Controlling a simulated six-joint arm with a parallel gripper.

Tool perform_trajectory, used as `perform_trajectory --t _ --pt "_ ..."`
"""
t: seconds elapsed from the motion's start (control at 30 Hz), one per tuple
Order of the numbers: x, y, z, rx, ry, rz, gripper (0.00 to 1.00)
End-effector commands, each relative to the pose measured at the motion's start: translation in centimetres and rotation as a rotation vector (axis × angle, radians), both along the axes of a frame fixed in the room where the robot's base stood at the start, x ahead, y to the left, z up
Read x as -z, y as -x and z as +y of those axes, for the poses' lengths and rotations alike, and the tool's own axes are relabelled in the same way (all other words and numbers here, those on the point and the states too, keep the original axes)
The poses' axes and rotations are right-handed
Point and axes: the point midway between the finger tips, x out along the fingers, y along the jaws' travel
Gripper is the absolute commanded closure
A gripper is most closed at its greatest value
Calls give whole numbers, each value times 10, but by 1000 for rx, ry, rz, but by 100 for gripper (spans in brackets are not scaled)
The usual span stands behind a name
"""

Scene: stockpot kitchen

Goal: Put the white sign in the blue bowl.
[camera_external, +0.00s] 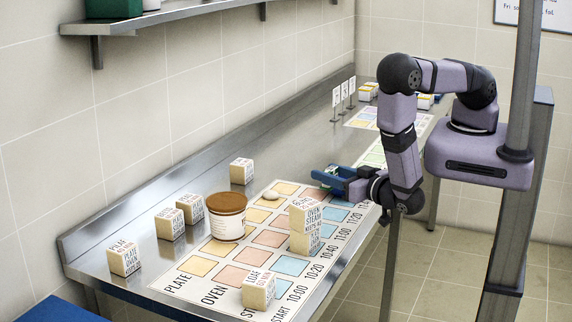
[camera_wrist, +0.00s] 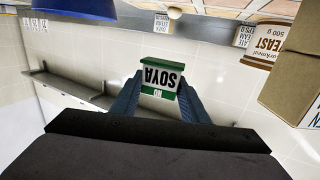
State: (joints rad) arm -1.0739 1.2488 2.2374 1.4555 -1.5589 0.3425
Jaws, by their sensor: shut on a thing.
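In the external view, the gripper is above the far part of the printed mat, and the sign is a tiny pale and green patch. A dark blue rounded thing, probably the blue bowl (camera_wrist: 75,8), is cut off at the top left of the wrist view. I cannot make out a bowl apart from my blue fingers in the external view.
The mat (camera_external: 180,284) carries a brown-lidded tub (camera_external: 227,225) and stacked lettered blocks (camera_external: 305,226). More blocks (camera_external: 124,259) stand along the steel counter (camera_external: 95,262). Several small white signs on posts (camera_external: 343,94) stand at the far end. A wall shelf (camera_external: 185,16) hangs above.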

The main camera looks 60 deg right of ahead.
Motion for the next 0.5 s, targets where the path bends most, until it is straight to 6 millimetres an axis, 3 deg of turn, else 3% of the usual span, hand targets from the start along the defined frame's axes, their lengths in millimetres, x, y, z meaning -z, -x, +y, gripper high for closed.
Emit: perform_trajectory --t 0.27,0.5 --pt "10 -6 -14 48 -2 -2 81" --pt "2 -35 -41 196 -8 -7 81"
